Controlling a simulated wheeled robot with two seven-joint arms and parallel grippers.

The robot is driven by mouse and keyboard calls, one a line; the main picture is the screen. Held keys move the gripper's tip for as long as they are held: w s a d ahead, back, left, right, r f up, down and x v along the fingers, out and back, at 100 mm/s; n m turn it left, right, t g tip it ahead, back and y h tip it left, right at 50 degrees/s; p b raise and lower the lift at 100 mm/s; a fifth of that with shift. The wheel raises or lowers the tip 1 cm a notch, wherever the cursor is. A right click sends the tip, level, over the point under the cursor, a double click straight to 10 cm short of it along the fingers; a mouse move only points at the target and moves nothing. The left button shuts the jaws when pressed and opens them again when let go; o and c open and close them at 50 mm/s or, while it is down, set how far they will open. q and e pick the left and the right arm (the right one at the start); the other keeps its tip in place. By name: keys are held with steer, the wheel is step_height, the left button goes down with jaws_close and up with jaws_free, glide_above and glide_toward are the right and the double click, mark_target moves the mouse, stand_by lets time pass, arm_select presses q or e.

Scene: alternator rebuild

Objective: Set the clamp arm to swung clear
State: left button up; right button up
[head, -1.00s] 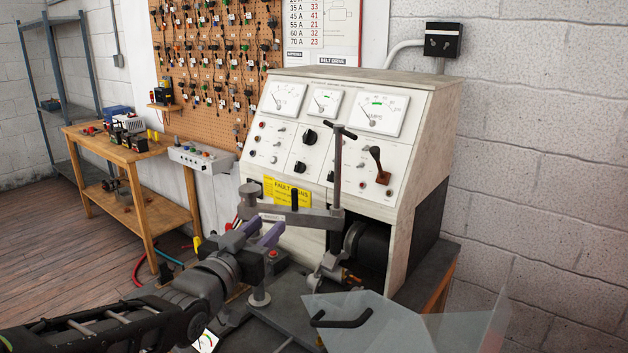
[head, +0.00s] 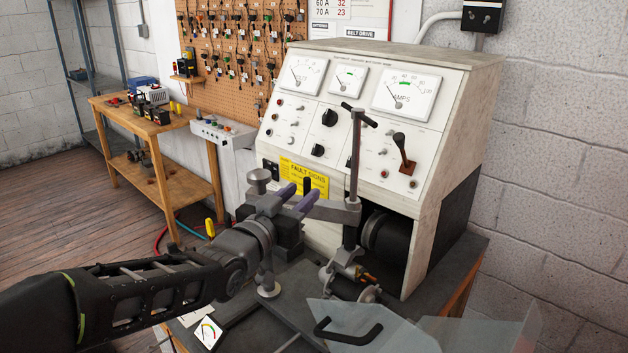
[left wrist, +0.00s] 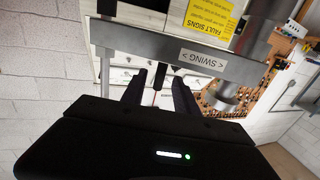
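The clamp arm (head: 332,211) is a grey bar running from its post (head: 265,250) on the left to an upright T-handled screw (head: 355,150) on the right. The screw stands over a small metal unit (head: 350,272) on the bench. The bar crosses the left wrist view (left wrist: 150,42), with a SWING label. A black peg (head: 307,185) stands on the bar. My left gripper (head: 296,198), with purple-topped fingers, is at the bar. In the left wrist view its fingers (left wrist: 159,88) are apart, with the peg (left wrist: 160,75) between or just beyond their tips; gaps show on both sides. My right gripper is not in view.
The test console (head: 345,100) rises behind the arm. A clear panel with a black handle (head: 348,330) is at the front right. A wooden side table (head: 150,127) and pegboard (head: 240,50) stand at back left.

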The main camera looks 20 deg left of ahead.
arm_select(q)
steer(key=w+p, duration=0.2)
steer(key=w, duration=0.4)
steer(key=shift+w+d, duration=0.15)
steer(key=shift+w, duration=0.05)
steer(key=shift+c, duration=0.6)
jaws_close()
stand_by(0.6)
